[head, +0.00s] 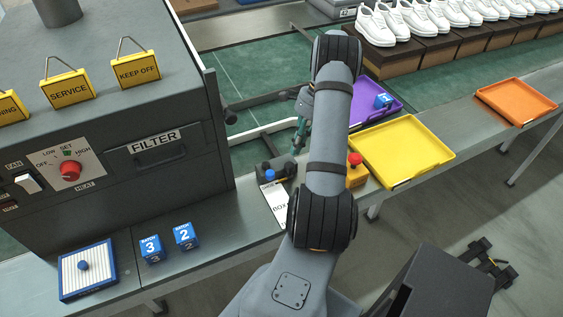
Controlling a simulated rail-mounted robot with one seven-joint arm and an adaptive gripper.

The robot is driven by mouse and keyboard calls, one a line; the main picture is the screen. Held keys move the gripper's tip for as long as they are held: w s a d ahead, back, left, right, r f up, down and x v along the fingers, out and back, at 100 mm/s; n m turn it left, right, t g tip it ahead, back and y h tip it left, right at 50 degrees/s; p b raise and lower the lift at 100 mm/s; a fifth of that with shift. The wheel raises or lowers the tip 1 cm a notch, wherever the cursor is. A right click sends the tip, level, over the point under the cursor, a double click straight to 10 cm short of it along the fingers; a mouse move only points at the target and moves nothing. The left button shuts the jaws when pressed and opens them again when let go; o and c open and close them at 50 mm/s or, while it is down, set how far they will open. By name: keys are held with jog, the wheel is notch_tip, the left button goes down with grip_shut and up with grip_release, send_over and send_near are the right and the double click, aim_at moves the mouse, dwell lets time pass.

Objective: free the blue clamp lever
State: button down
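A small dark clamp block (284,170) sits on the grey bench ledge, left of my arm. A blue knob (267,167), which looks like the clamp lever's end, stands at its left side, and a yellow piece lies beside it. My gripper (300,133) is just above and behind the block, partly hidden by my own arm. It appears apart from the blue knob. Its fingertips are too small and covered to tell whether they are open or shut.
A white card marked BOX (274,204) lies in front of the block. A red-topped yellow button box (355,172) and a yellow tray (402,150) are right of my arm. The dark heater cabinet (110,150) stands close left. Blue cubes (151,249) sit at the front left.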

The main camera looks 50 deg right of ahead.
jog(key=x, duration=0.3)
jog(key=shift+a+f+p, duration=0.2)
jog(key=shift+f+p, duration=0.1)
jog(key=shift+f, duration=0.05)
jog(key=shift+w+a+f+p, duration=0.15)
jog(key=shift+w+a+p, duration=0.1)
jog(key=shift+a, duration=0.35)
jog(key=shift+w+a+f+p, duration=0.1)
jog(key=shift+w+a+p, duration=0.2)
jog(key=shift+a, duration=0.35)
jog(key=shift+w+a+f+p, duration=0.15)
jog(key=shift+w+a+p, duration=0.1)
jog(key=shift+a, duration=0.35)
jog(key=shift+f+b, duration=0.1)
jog(key=shift+b, duration=0.25)
jog(key=shift+a+m, duration=0.2)
jog(key=shift+m, duration=0.1)
